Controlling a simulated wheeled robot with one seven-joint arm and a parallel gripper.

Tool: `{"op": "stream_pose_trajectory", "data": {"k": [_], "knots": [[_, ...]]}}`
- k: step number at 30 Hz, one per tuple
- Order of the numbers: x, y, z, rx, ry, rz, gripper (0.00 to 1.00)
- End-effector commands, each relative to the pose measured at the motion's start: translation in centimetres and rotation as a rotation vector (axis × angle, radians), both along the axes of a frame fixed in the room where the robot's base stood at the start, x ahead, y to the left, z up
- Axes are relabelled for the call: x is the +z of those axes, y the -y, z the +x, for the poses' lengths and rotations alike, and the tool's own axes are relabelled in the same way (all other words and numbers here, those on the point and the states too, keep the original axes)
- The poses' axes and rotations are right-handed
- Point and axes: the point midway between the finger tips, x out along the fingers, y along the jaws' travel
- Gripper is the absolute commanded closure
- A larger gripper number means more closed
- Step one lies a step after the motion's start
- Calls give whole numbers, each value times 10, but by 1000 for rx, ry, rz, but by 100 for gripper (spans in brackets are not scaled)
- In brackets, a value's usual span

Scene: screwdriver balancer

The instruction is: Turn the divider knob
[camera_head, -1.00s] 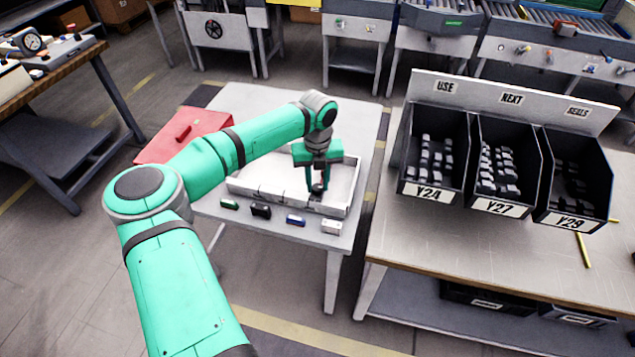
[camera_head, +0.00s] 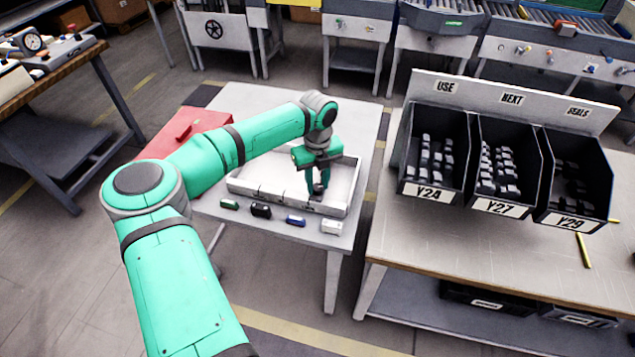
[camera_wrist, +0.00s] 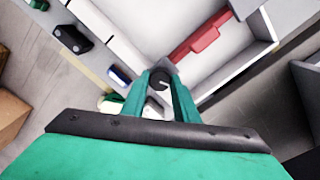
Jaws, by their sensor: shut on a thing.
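The divider knob (camera_wrist: 160,80) is a small dark round knob with a pale mark, seen between my fingertips in the wrist view. It sits at the front right part of a white divided tray (camera_head: 247,188) on the small table. My gripper (camera_head: 318,188) points down over the tray's front right and is shut on the knob. It also shows in the wrist view (camera_wrist: 162,84), with a finger on each side of the knob. The fingers hide most of the knob in the head view.
A green (camera_head: 229,204), a black (camera_head: 261,210), a blue (camera_head: 295,220) and a white block (camera_head: 331,227) stand along the table's front edge. A red toolbox (camera_head: 185,135) is at the back left. Labelled black bins (camera_head: 436,150) stand on the bench (camera_head: 480,260) at right.

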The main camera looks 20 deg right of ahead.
Motion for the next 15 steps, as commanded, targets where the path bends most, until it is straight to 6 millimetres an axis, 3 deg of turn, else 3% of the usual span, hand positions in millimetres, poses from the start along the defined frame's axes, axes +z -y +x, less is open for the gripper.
{"op": "stream_pose_trajectory", "data": {"k": [1, 3, 15], "knots": [[2, 1, 1, 0, 4, -3, 71], [2, 1, 1, 0, 4, -3, 54], [6, 0, 1, -1, 2, -1, 54]]}}
